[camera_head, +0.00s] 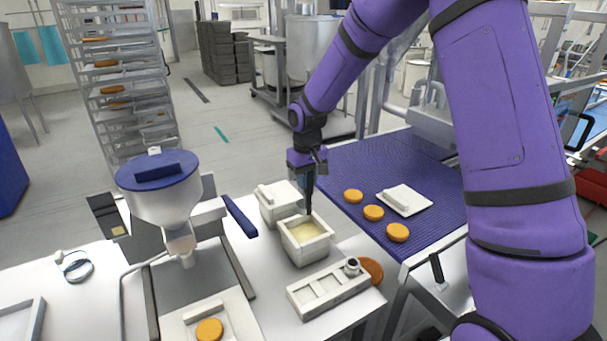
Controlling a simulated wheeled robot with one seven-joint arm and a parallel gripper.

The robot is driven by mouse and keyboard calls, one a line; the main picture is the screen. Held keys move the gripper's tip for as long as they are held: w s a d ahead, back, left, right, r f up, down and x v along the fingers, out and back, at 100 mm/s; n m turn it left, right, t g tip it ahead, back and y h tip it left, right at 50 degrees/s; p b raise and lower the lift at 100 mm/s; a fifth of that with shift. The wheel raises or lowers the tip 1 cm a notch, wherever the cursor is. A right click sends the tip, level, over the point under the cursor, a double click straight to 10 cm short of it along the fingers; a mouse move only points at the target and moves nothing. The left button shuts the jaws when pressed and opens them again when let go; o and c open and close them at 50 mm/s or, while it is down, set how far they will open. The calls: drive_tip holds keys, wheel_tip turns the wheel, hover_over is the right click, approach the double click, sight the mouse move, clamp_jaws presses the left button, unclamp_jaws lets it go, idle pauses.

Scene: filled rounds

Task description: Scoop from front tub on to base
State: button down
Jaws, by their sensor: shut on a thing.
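My gripper (310,172) is above the front tub (306,252), shut on a thin dark scoop (309,198). The scoop points down and its lower end is at the tub's back rim or just inside it; I cannot tell whether it touches the pale yellow filling. The front tub is white and open. An orange-brown round base (209,330) lies on a white plate (176,326) under the hopper's nozzle, at the bottom of the picture. Its top looks bare. The scoop's bowl is not clear.
A second white tub (272,212) with a lid stands behind the front one. A blue-lidded hopper (160,190) stands left. A white compartment tray (325,290) sits in front. Several rounds and a white board (418,206) lie on the blue belt (350,160) at right.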

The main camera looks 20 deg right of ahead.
wheel_tip(320, 180, down, 13)
idle(1.4)
drive_tip(key=shift+f, duration=0.15)
idle(1.3)
drive_tip(key=shift+r, duration=5.2)
